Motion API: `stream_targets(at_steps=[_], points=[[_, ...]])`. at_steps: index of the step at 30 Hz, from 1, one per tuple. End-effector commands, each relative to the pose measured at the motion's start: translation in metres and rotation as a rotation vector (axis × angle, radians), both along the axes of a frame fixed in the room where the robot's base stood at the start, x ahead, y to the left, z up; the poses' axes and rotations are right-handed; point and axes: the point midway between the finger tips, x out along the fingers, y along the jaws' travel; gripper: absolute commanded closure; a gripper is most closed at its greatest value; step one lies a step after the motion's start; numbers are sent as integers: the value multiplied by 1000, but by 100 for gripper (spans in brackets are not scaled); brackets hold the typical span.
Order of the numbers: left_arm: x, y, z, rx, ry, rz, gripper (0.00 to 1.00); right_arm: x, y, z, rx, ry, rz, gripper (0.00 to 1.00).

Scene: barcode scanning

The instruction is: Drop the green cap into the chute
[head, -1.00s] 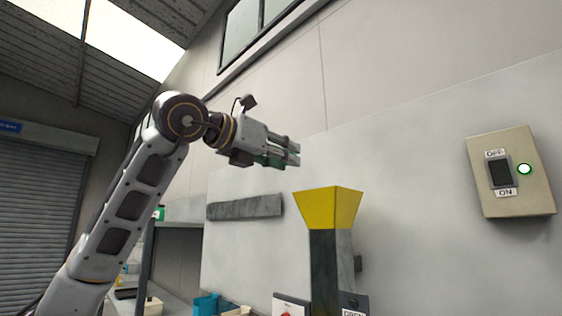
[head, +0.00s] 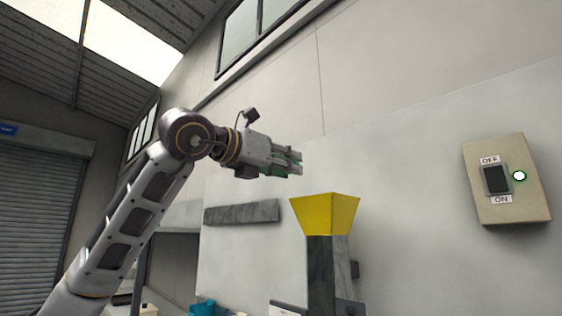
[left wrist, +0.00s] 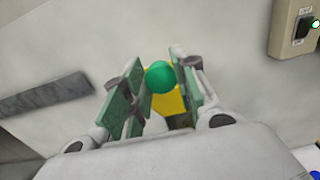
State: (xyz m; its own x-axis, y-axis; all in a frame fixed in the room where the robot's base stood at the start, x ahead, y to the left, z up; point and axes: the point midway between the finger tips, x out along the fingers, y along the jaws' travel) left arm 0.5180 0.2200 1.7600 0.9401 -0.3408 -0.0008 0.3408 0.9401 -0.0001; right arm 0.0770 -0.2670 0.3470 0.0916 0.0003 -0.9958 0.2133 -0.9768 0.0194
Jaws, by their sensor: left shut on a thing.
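My left gripper (head: 294,161) is up and left of the yellow chute funnel (head: 325,213), with its fingers pointing right. In the left wrist view my left gripper (left wrist: 164,88) is shut on the round green cap (left wrist: 160,77), held near the fingertips. The cap cannot be made out in the head view. The yellow funnel (left wrist: 172,103) shows behind the cap, partly hidden by it and the fingers. The funnel widens upward and stands on a dark post. My right gripper is not in view.
A switch box (head: 505,180) with OFF and ON labels and a lit green light is on the wall at right. A grey bar (head: 241,212) is on the wall left of the funnel. A blue bin (head: 204,309) is low down. The air above the funnel is clear.

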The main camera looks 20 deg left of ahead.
Motion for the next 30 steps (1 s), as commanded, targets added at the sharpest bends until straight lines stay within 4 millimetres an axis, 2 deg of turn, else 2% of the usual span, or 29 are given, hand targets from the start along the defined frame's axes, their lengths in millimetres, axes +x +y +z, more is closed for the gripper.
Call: stream_targets(at_steps=[30], points=[[86,-31,-9,-1,1,-1,81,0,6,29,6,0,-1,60]])
